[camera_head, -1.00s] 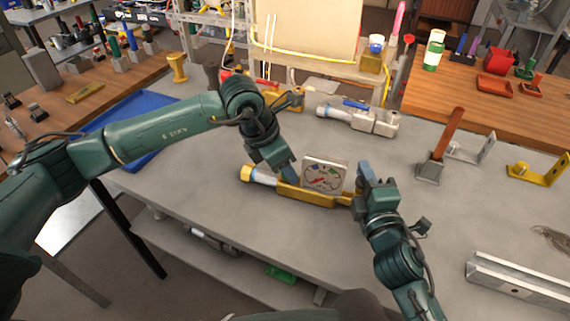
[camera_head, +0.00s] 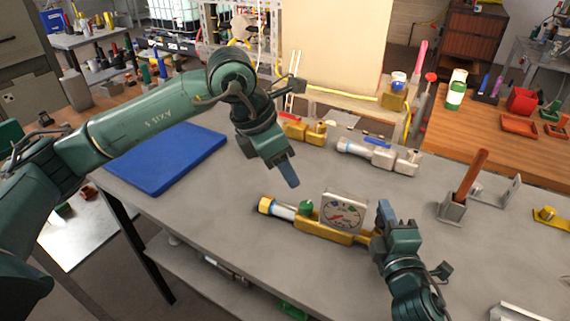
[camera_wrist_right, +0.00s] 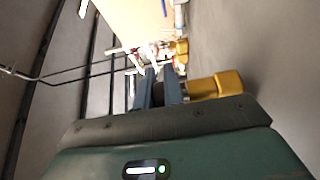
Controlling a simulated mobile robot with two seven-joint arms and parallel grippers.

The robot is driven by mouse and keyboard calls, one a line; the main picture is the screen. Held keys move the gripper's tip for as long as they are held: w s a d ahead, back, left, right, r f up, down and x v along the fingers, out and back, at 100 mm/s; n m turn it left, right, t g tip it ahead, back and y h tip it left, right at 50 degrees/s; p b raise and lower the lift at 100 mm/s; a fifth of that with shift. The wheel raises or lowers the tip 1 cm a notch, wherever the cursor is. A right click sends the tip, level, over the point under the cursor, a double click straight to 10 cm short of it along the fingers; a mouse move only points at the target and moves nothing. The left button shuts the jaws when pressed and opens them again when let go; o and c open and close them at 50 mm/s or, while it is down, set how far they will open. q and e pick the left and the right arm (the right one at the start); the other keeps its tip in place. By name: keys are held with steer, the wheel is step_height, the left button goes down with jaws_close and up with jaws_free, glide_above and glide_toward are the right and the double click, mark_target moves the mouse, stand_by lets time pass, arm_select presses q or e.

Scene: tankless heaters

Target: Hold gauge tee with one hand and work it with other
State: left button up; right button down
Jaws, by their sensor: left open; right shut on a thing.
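The gauge tee (camera_head: 326,230) lies on the grey bench in front of me, with a brass body, a square dial gauge, a green knob (camera_head: 305,208) and a yellow-capped end at the left. My right gripper (camera_head: 378,220) is shut on the gauge tee at its right end. In the right wrist view, the two fingers (camera_wrist_right: 158,90) are close together beside a yellow-brass part (camera_wrist_right: 215,85); the grip itself is partly hidden. My left gripper (camera_head: 290,178) is open and empty, above the bench, behind and left of the gauge and apart from it.
A silver valve fitting with a blue handle (camera_head: 382,152) and a brass fitting (camera_head: 303,130) lie behind the gauge tee. A blue mat (camera_head: 168,158) is at left. A red-handled tool in a grey block (camera_head: 453,208) stands at right. The bench front is mostly clear.

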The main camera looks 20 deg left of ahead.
steer(key=c, duration=1.4)
jaws_free()
steer(key=shift+c, duration=0.2)
steer(key=shift+s, duration=0.15)
